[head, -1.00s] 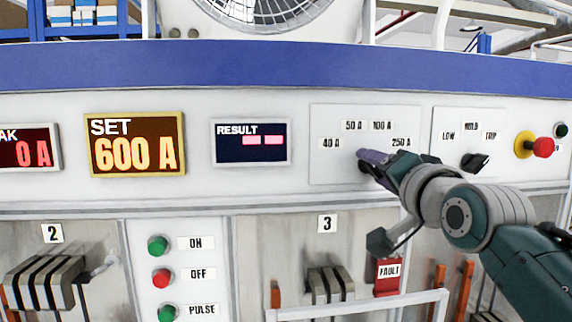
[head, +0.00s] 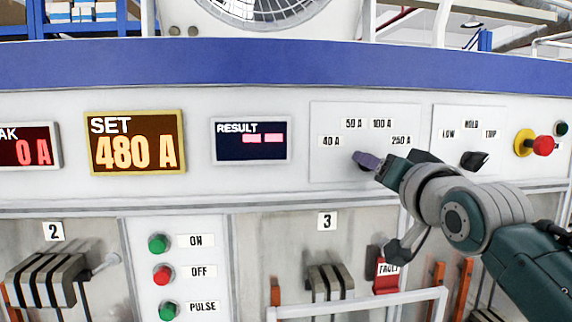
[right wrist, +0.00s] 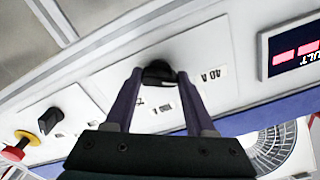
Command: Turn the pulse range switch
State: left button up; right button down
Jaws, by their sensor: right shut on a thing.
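The pulse range switch is a black rotary knob (right wrist: 159,72) on a white plate (head: 325,170) labelled 40 A, 50 A, 100 A and 250 A. In the right wrist view the two fingers (right wrist: 158,82) are shut on the knob, one on each side. The knob's pointer cannot be made out. The SET display (head: 135,143) reads 480 A. My left gripper is not in view.
Right of the plate is a second black knob (head: 474,160) labelled LOW, HOLD and TRIP, then a red emergency button (head: 543,146). A RESULT display (head: 251,141) is to the left. Below are ON, OFF and PULSE buttons (head: 160,275) and a white rail (head: 360,303).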

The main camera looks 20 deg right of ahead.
jog(key=shift+c, duration=1.2)
grip_release()
jog(key=b+v, duration=0.4)
jog(key=v, duration=0.6)
jog(key=shift+b, duration=0.3)
